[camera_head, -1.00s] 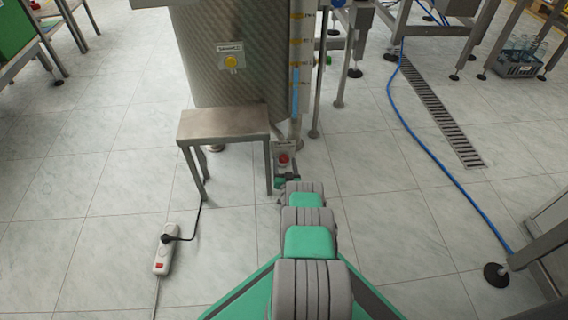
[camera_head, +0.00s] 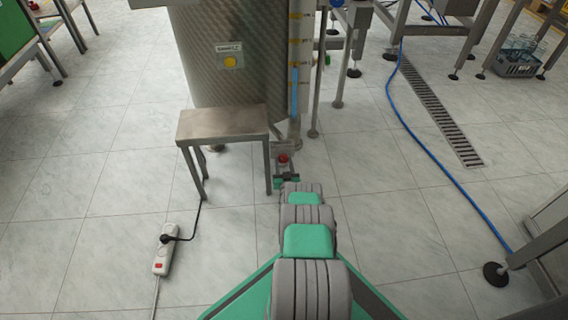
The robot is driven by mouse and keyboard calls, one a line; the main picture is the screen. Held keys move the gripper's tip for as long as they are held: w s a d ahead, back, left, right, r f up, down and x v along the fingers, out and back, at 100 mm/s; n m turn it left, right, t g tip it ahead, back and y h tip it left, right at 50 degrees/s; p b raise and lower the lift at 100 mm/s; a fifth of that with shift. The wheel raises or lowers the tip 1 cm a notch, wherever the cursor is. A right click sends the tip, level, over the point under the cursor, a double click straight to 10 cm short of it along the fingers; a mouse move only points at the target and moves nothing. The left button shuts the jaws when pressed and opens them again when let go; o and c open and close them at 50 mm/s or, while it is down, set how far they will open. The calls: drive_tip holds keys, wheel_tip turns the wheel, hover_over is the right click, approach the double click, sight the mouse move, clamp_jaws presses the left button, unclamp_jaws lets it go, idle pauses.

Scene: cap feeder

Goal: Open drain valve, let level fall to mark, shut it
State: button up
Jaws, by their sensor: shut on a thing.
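The steel tank (camera_head: 225,85) stands at the top centre. Its upright level tube (camera_head: 295,55) shows a blue liquid column (camera_head: 294,92) in the lower part, with yellow marks beside the tube. The drain valve (camera_head: 283,158), with a red round part, sits low by the tank's foot, right of the small steel stool. My arm reaches straight out to it. My gripper (camera_head: 287,180) is at the near side of the valve and is shut on its handle, as far as this small view shows. The fingertips and handle are partly hidden, so the handle's exact angle is unclear.
The steel stool (camera_head: 222,122) stands close on the left of the valve. A white power strip (camera_head: 164,250) lies on the floor at the left. A blue hose (camera_head: 440,165) and a floor drain grate (camera_head: 435,110) run along the right. The tiles between are clear.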

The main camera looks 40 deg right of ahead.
drive_tip(key=n, duration=0.3)
drive_tip(key=o, duration=1.4)
